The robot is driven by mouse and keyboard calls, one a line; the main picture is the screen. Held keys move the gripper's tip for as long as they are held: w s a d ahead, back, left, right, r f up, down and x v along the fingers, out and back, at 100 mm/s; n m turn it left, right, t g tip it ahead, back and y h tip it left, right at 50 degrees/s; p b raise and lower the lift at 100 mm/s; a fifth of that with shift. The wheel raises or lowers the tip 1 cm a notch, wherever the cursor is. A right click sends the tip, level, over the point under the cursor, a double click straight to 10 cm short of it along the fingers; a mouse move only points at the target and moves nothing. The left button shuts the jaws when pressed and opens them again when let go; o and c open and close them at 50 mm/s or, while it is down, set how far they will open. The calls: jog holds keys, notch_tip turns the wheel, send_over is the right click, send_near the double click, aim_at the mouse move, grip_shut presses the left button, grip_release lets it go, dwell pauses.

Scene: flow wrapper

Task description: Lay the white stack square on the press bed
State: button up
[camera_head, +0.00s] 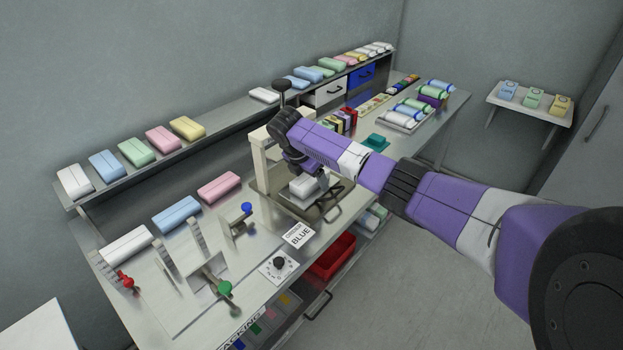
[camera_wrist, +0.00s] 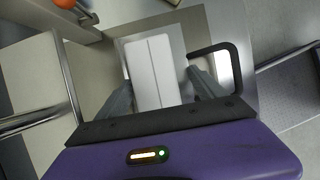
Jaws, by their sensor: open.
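The white stack (camera_head: 302,186) is a pale block with a seam down its length. It lies on or just over the metal press bed (camera_head: 313,211); contact is hard to tell. It also shows in the wrist view (camera_wrist: 154,65), tilted slightly against the picture's upright. My gripper (camera_wrist: 160,82) is open, with one finger on each side of the stack's near half. In the head view my gripper (camera_head: 311,184) points down in front of the press and partly hides the stack. The stack's lower edges are hidden.
The press post (camera_head: 261,160) stands close to the left of my wrist, with a black knob (camera_head: 281,85) above. A looped handle (camera_wrist: 232,52) is close right of my finger. An order card (camera_head: 299,235) reads BLUE. Coloured packs (camera_head: 219,187) lie left.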

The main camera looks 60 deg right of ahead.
jog(key=v, duration=0.7)
jog(key=shift+a+r, duration=0.15)
jog(key=shift+r, duration=0.2)
dwell(0.4)
